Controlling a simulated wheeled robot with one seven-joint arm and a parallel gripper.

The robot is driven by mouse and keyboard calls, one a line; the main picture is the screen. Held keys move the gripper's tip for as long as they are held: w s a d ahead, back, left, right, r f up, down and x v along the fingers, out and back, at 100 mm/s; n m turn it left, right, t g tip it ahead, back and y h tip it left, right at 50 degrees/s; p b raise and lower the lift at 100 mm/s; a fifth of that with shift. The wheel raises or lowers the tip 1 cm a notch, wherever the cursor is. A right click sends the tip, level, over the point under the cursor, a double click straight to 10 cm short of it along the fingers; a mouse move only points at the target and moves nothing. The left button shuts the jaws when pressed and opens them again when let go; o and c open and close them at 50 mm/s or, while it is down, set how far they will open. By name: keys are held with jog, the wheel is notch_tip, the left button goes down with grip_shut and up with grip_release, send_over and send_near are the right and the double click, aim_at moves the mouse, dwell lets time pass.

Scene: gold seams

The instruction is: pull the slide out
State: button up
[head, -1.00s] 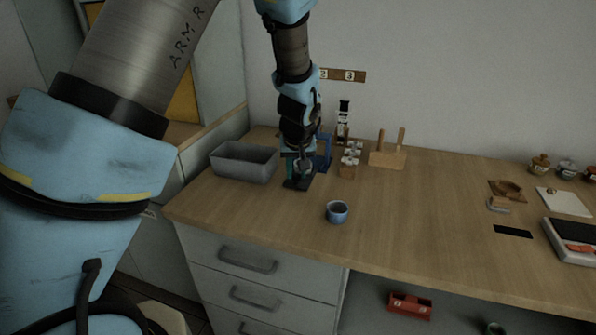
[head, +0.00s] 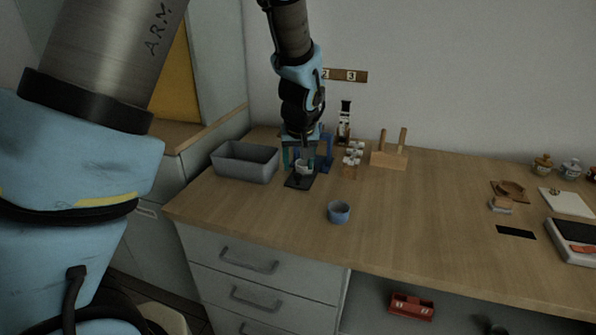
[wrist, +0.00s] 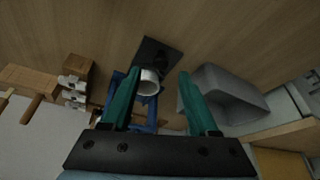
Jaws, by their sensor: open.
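My gripper (head: 301,158) is open and empty, pointing down at the back left of the bench. In the wrist view its two teal fingers (wrist: 160,76) are wide apart. A white cup (head: 303,167) is on a dark flat plate (head: 297,183) below it; in the wrist view the cup (wrist: 149,84) is near the left finger, at one end of the dark plate (wrist: 162,55). A blue frame (head: 327,152) stands right behind the cup and is partly covered by the left finger in the wrist view (wrist: 151,112). I cannot tell which part is the slide.
A grey bin (head: 245,163) stands close on the left. On the right are a wooden rack with white pieces (head: 351,160), a wooden block with two pegs (head: 389,157) and a black-and-white instrument (head: 344,122). A blue cup (head: 338,212) stands in front. The middle of the bench is clear.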

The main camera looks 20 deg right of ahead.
jog(key=v, duration=0.7)
jog(key=shift+b, duration=0.35)
jog(key=w+a+f+n+g+y, duration=0.1)
jog(key=w+a+n, duration=0.1)
jog(key=a, duration=1.7)
jog(key=s+a, duration=0.3)
jog(key=a, duration=0.4)
jog(key=s+a+f+n+g+p, duration=0.1)
jog(key=s+a, duration=0.3)
jog(key=a, duration=0.3)
jog(key=shift+a+f+g, duration=0.3)
jog(key=shift+a, duration=0.05)
jog(key=shift+o, duration=0.2)
jog(key=shift+s, duration=0.1)
